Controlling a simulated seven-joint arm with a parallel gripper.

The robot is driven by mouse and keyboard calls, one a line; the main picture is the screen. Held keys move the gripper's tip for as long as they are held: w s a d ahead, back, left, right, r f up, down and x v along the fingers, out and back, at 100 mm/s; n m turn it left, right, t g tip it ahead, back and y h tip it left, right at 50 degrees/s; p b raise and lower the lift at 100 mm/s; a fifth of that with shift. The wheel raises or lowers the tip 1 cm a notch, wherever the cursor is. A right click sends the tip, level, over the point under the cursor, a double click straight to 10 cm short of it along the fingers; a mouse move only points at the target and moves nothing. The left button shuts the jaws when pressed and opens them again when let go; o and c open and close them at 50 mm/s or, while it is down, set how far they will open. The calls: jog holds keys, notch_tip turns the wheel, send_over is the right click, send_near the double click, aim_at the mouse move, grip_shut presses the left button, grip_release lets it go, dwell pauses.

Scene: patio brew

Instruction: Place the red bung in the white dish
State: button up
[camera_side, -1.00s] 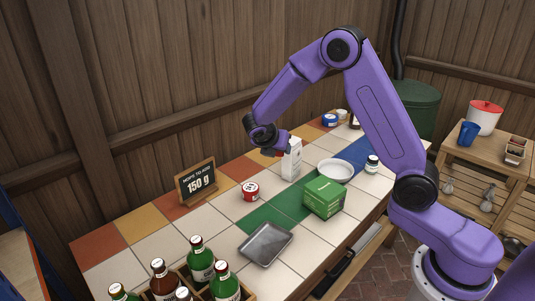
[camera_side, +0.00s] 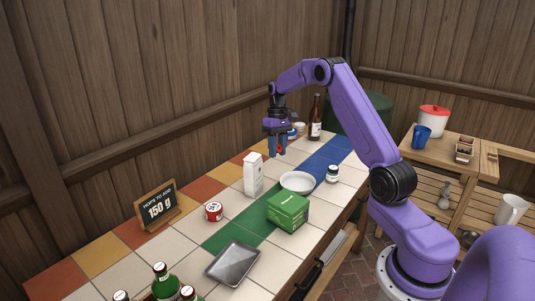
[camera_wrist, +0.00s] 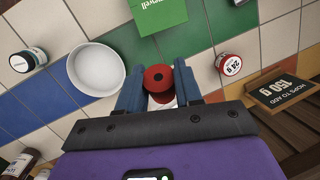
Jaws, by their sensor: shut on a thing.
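The white dish (camera_side: 297,182) is round, shallow and empty, on the counter below and right of my gripper. In the wrist view the white dish (camera_wrist: 97,68) lies left of the fingers, apart from the bung.
A white carton (camera_side: 253,174) stands left of the dish, near my gripper. A green box (camera_side: 288,211) is in front of the dish, and a small jar (camera_side: 333,174) is to its right.

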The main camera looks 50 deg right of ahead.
jog(key=d+m+t+h, duration=0.1)
jog(key=d+m+t, duration=0.4)
jog(key=m, duration=0.4)
notch_tip(320, 180, up, 2)
jog(key=r+m+g+h, duration=0.1)
jog(key=m+h, duration=0.3)
jog(key=m, duration=0.3)
send_over(297, 183)
jog(key=s+a, duration=0.1)
jog(key=a, duration=0.1)
jog(key=shift+a+f, duration=0.1)
jog(key=shift+f, duration=0.15)
jog(key=shift+h, duration=0.9)
notch_tip(297, 183, down, 13)
jog(key=shift+r, duration=0.1)
jog(key=shift+f, duration=4.5)
jog(key=o, duration=1.1)
